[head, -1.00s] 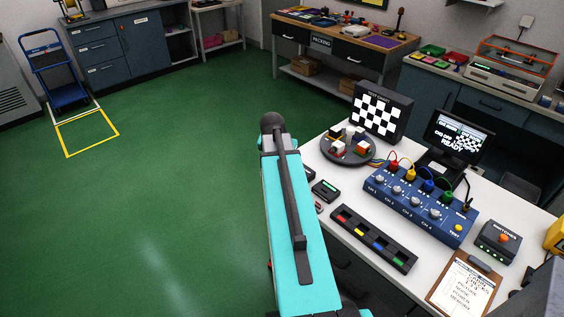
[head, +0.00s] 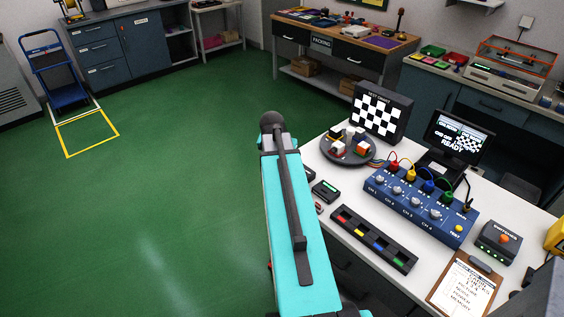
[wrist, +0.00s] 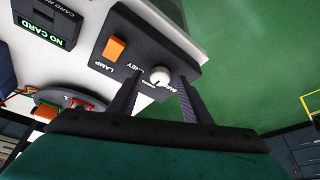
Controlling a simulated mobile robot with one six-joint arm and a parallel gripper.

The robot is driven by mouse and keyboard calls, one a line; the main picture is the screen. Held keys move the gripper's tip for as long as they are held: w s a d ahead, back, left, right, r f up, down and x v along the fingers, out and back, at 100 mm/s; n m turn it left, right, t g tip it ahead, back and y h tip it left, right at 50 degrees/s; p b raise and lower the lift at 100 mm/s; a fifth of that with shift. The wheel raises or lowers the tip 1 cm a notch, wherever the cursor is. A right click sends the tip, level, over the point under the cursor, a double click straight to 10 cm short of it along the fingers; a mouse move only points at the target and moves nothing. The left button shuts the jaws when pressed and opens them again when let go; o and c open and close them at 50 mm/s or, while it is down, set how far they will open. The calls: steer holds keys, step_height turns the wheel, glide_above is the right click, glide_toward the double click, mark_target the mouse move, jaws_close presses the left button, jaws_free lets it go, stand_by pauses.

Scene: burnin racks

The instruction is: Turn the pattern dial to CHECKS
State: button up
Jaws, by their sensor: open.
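In the wrist view a white round pattern dial (wrist: 160,76) sits on a dark control box (wrist: 145,45). Small white words ring it; they appear upside down and are partly hidden, with GREY and BARS seeming to be among them. I cannot read the dial's pointer. My gripper (wrist: 159,80) is open, with one finger on each side of the dial; I cannot tell if they touch it. In the head view the test chart (head: 378,111) shows a black and white checkerboard. My arm hides the gripper and dial there.
An orange LAMP switch (wrist: 114,48) is beside the dial. A card reader (wrist: 45,22) reads NO CARD. A turntable with blocks (head: 348,151), a blue channel box (head: 415,207), a monitor (head: 457,137) reading READY and a slotted tray (head: 373,240) fill the white bench. Green floor lies open at left.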

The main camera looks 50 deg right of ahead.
steer(key=b+v, duration=0.2)
steer(key=v, duration=1.1)
steer(key=shift+b, duration=0.3)
steer(key=shift+a+r, duration=0.1)
stand_by(0.5)
steer(key=a+f+n+g+y, duration=0.1)
steer(key=a+f+n+g, duration=0.15)
steer(key=a+f, duration=1.05)
steer(key=a+f+n+g+y, duration=0.1)
steer(key=a+f+n+y, duration=0.15)
steer(key=a+f, duration=1.1)
steer(key=s+a+f+n+g, duration=0.1)
steer(key=s+a+f+n, duration=0.1)
steer(key=s+a+f, duration=0.2)
steer(key=s+a+f+n+g, duration=0.2)
steer(key=s+a+f, duration=0.3)
steer(key=s+f, duration=0.6)
steer(key=s+a+f+n+g, duration=0.1)
steer(key=s+a+f+n, duration=0.3)
steer(key=s+f, duration=0.3)
step_height(320, 180, down, 3)
steer(key=shift+s+a+r, duration=0.1)
steer(key=shift+s+a, duration=0.1)
steer(key=shift+a, duration=0.35)
